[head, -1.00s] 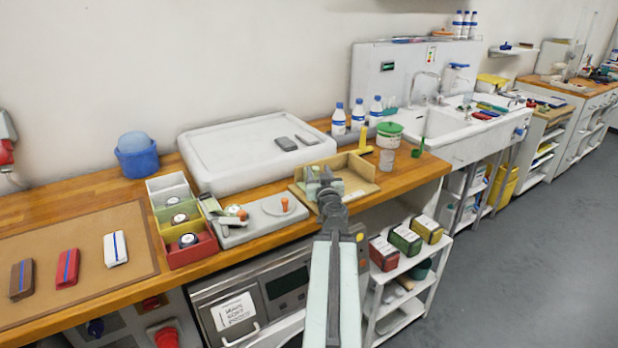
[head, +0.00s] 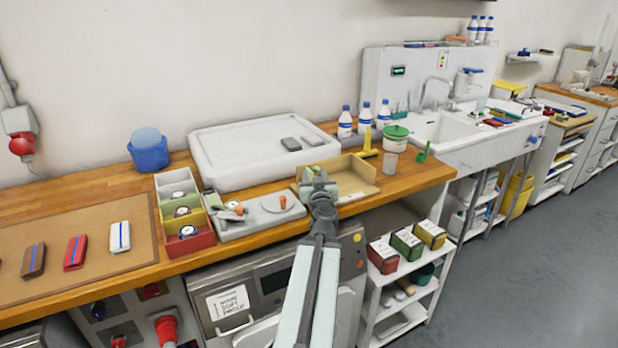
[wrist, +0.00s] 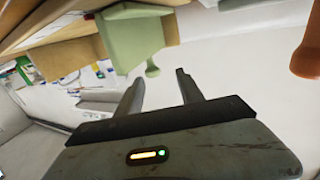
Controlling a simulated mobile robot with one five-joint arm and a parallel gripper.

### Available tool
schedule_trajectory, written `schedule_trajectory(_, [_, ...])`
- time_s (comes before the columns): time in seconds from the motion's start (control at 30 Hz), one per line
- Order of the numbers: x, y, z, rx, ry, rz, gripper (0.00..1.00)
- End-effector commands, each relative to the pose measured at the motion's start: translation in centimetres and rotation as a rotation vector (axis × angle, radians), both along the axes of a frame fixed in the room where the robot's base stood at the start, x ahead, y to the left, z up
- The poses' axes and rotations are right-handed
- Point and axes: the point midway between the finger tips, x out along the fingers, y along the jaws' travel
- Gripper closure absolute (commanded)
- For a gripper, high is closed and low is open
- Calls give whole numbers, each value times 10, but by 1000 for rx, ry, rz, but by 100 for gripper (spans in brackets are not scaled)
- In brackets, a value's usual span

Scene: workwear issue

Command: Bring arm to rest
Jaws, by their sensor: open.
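My gripper (head: 316,178) is at the front of the wooden counter (head: 410,182), beside the open tan box (head: 352,185) in the head view. Its two fingers (wrist: 160,92) stand apart with nothing between them in the wrist view. My arm reaches up to it from the bottom of the head view. In the wrist view a green block-like thing (wrist: 135,40) with a knob is beyond the fingers, and an orange peg-like thing (wrist: 306,50) is at the right edge. I cannot tell exactly how far the fingers are from them.
Left of the gripper are a grey board (head: 262,217) with an orange peg and a three-part bin (head: 188,241). Behind is a white tray (head: 230,170). A white shelf unit (head: 405,290) with several small boxes stands below right. Grey floor (head: 520,270) is free at right.

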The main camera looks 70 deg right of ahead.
Motion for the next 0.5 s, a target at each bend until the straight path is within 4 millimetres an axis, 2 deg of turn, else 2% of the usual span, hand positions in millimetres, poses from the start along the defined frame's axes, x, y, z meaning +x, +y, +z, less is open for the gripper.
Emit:
schedule_trajectory(0.2, [-14,-6,0,0,0,-19,56])
schedule_trajectory(0.4, [-17,-7,0,0,0,-23,56])
schedule_trajectory(0.5, [-17,-7,9,0,0,-23,56])
